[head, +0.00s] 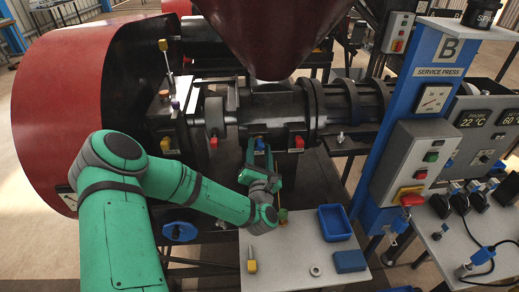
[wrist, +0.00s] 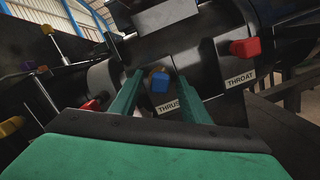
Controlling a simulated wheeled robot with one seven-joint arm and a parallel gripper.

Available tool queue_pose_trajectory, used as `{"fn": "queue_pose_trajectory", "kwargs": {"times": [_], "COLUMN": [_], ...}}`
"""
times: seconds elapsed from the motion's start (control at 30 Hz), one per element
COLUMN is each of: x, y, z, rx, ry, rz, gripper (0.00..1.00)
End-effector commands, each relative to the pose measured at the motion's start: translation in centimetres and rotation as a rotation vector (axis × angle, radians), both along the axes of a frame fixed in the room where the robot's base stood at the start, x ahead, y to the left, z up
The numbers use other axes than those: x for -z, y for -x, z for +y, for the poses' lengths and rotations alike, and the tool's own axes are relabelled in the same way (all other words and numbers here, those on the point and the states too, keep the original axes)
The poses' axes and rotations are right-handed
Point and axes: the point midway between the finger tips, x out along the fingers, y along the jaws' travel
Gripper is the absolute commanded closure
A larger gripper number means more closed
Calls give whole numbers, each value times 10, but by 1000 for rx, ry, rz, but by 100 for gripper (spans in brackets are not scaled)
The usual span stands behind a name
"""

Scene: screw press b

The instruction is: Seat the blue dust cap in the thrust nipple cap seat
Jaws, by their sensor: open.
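The blue dust cap (wrist: 160,83) is at the THRUST fitting on the black barrel, just above the THRUST label (wrist: 169,107). It also shows small in the head view (head: 260,146). A bit of brass-yellow (wrist: 159,70) shows just above the cap; the nipple and cap seat are otherwise hard to make out, and I cannot tell how deep the cap sits. My gripper (wrist: 160,77) is open, with one green finger on each side of the cap and visible gaps between. In the head view my gripper (head: 260,152) reaches up to the barrel.
A red cap (wrist: 245,47) sits at THROAT, right of the blue one. Below is a grey table with a blue tray (head: 322,236), a blue block (head: 349,261), a ring (head: 315,270) and a yellow-handled tool (head: 252,265). The blue press column (head: 402,110) stands at right.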

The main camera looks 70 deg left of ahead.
Motion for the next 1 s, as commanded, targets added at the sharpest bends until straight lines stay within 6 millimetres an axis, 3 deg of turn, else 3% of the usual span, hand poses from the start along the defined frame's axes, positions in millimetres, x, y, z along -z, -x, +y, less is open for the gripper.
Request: {"fn": "queue_pose_trajectory", "kwargs": {"times": [0.6, 1.0], "x": [13, 14], "y": [25, 29], "z": [-91, -101], "rx": [2, 0], "ry": [2, 1], "rz": [0, 0], "gripper": [58, 58]}}
